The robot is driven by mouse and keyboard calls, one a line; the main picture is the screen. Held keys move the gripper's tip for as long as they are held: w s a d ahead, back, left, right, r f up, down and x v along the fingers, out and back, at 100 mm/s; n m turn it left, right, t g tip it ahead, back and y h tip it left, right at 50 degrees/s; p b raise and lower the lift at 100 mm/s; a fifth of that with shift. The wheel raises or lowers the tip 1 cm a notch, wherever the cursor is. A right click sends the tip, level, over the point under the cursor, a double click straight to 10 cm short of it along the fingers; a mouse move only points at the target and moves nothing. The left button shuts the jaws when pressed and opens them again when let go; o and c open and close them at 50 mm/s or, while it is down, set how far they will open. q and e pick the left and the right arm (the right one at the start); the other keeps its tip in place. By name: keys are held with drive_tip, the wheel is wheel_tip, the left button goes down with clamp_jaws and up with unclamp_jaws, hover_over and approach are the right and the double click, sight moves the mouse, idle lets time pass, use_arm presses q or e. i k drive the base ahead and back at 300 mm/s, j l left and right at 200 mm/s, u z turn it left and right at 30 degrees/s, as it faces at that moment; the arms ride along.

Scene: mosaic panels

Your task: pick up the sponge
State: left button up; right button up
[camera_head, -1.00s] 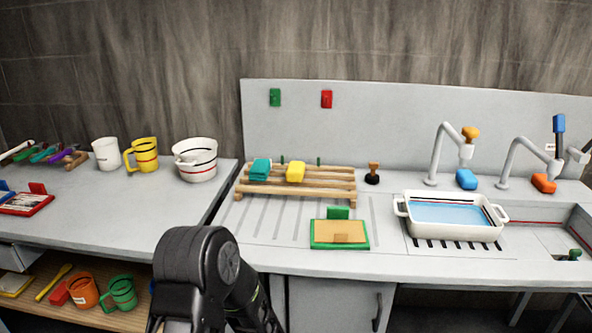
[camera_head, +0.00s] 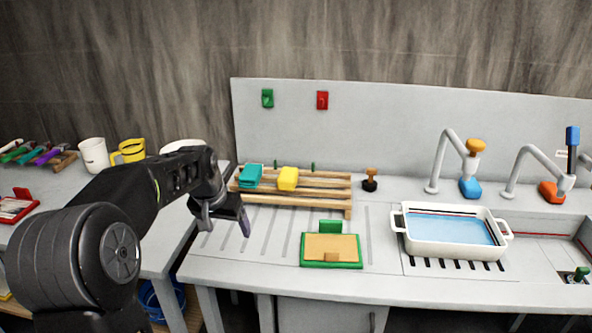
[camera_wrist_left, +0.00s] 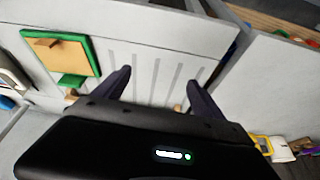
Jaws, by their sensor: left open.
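Two sponge-like blocks, one teal (camera_head: 250,176) and one yellow (camera_head: 288,179), sit on a slatted wooden rack (camera_head: 325,192) at the back of the counter. I cannot tell from the frames which one the task means. My left gripper (camera_head: 225,225) is open and empty over the ribbed draining area, in front of and left of the rack, apart from both blocks. In the left wrist view its two fingers (camera_wrist_left: 160,85) stand apart with bare ribbed counter between them. Neither block shows clearly there. My right gripper is not in view.
A green-framed board (camera_head: 331,248) lies on the counter right of the gripper. A wooden-handled stamp (camera_head: 370,179) and a white basin (camera_head: 452,246) of blue water stand further right. A yellow mug (camera_head: 130,150) is behind my left arm. The ribbed area before the rack is mostly clear.

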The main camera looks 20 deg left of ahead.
sight(287, 180)
drive_tip(key=i, duration=1.15)
